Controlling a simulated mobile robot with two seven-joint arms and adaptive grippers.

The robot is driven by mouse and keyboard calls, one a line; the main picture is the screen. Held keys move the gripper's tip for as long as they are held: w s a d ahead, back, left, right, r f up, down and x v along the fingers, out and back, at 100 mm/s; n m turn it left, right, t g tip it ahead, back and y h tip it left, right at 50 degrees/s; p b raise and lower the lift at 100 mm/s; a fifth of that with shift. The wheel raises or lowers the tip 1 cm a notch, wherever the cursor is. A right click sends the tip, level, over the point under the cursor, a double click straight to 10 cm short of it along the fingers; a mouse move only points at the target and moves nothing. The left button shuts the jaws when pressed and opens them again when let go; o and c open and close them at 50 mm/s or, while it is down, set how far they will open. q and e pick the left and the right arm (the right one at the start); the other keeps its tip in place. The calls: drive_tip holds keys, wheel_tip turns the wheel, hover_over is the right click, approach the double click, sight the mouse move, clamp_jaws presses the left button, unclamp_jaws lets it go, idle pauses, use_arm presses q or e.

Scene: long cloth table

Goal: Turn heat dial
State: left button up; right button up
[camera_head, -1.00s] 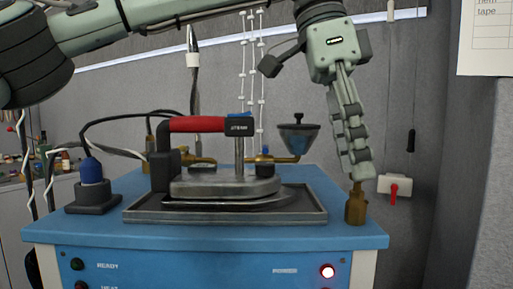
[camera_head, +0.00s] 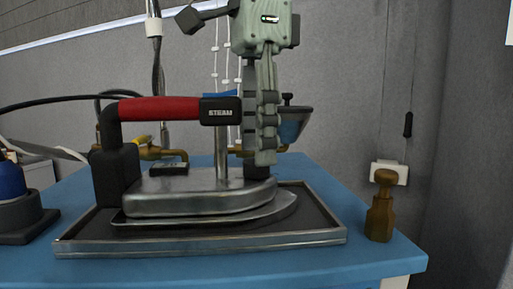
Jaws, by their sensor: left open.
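No dial marked as heat shows clearly. The steam iron (camera_head: 200,195) has a red handle (camera_head: 165,109) and a black end block (camera_head: 220,111) marked STEAM. It rests in a metal-rimmed tray (camera_head: 200,245). My left gripper (camera_head: 261,158) points down just right of the STEAM block, with its fingers over the right part of the iron in the picture. It is open and nothing shows between its fingers; whether it touches the iron I cannot tell. A small blue part (camera_head: 220,95) shows on top of the block. My right gripper is out of view.
A blue-topped black holder (camera_head: 22,215) and cables are at left. A wall switch box (camera_head: 390,173) is behind.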

use_arm(q)
drive_tip(key=shift+f, duration=0.95)
drive_tip(key=shift+c, duration=1.7)
drive_tip(key=c, duration=0.7)
drive_tip(key=shift+m, duration=0.3)
clamp_jaws()
drive_tip(key=shift+m, duration=2.1)
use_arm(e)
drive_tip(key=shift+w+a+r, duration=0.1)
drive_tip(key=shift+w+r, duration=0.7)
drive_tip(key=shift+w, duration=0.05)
